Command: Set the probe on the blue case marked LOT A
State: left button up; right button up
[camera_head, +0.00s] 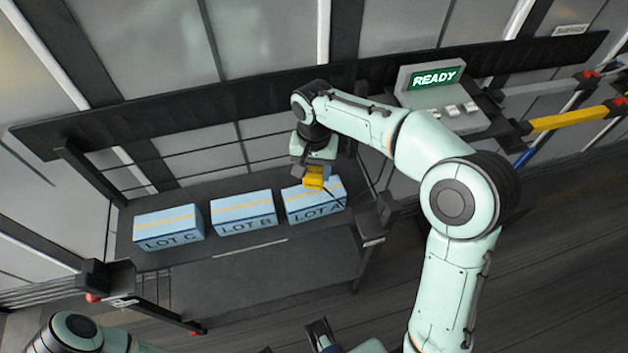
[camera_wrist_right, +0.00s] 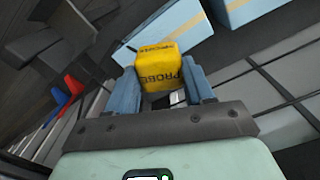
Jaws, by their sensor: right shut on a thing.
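The yellow probe (camera_head: 313,179) is held in my right gripper (camera_head: 312,172), over the top of the blue case marked LOT A (camera_head: 316,213). I cannot tell whether the probe touches the case. In the right wrist view the yellow probe (camera_wrist_right: 158,68), lettered PROBE, sits between the two blue-grey fingers of my right gripper (camera_wrist_right: 166,80). Blue case tops show beyond it, their labels out of sight. At the bottom edge of the head view, dark and blue finger-like parts, perhaps of my left gripper (camera_head: 322,336), are cut off.
Blue cases marked LOT B (camera_head: 244,212) and LOT C (camera_head: 168,227) stand left of LOT A on the dark bench (camera_head: 265,245). A console reading READY (camera_head: 434,80) stands at the back right. A yellow bar (camera_head: 570,121) and other rods lie right of it.

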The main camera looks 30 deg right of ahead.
aim_at(314, 180)
jog(key=shift+f+b, duration=0.3)
jog(key=shift+f, duration=1.9)
jog(key=shift+f, duration=0.2)
jog(key=o, duration=1.1)
jog(key=shift+r, duration=0.15)
notch_tip(314, 180, up, 12)
jog(key=shift+r+p, duration=0.1)
jog(key=shift+p, duration=0.95)
